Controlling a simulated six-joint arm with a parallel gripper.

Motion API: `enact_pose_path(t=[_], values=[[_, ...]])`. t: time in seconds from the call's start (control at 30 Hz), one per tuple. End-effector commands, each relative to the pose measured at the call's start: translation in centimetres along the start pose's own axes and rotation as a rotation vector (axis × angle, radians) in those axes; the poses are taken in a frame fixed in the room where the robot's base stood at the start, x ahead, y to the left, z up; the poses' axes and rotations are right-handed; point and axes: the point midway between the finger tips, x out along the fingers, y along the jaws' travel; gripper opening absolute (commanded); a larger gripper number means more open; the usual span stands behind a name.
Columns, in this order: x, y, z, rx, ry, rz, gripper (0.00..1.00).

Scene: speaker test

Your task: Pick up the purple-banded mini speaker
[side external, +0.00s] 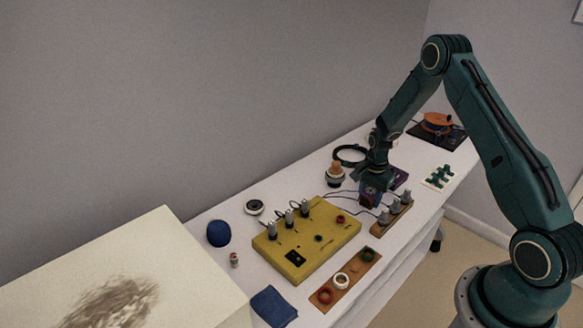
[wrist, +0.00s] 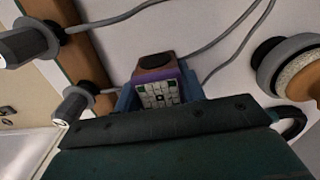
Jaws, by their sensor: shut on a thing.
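The purple-banded mini speaker (wrist: 158,75) is a small block with a brown end, a purple band and a pale gridded face with green patches, seen in the wrist view. My gripper (wrist: 159,92) is shut on it, with a blue finger on each side. In the side view my gripper (side external: 371,196) points down over the white table, just left of the wooden strip with grey plugs. The speaker is mostly hidden by the fingers there, and I cannot tell whether it touches the table.
A wooden strip (side external: 379,231) with grey plugs and cables stands close by my gripper. A yellow panel (side external: 331,243) with upright plugs lies to the left. A knob-topped round object (side external: 335,175) and a black ring (side external: 350,154) are behind. A dark purple item (side external: 400,177) lies just right.

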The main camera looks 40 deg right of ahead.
Motion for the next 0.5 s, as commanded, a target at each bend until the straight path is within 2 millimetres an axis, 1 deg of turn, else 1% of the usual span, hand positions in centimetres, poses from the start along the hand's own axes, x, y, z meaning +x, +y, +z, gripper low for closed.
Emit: enact_pose_path(t=[0.27, 0.37, 0.5], values=[[-0.3, 0.0, 0.0, 0.0, 0.001, -0.001, 0.15], [-0.8, 0.0, 0.0, 0.0, 0.001, -0.001, 0.15], [-2.0, -0.1, -0.1, 0.0, 0.002, -0.003, 0.15]])
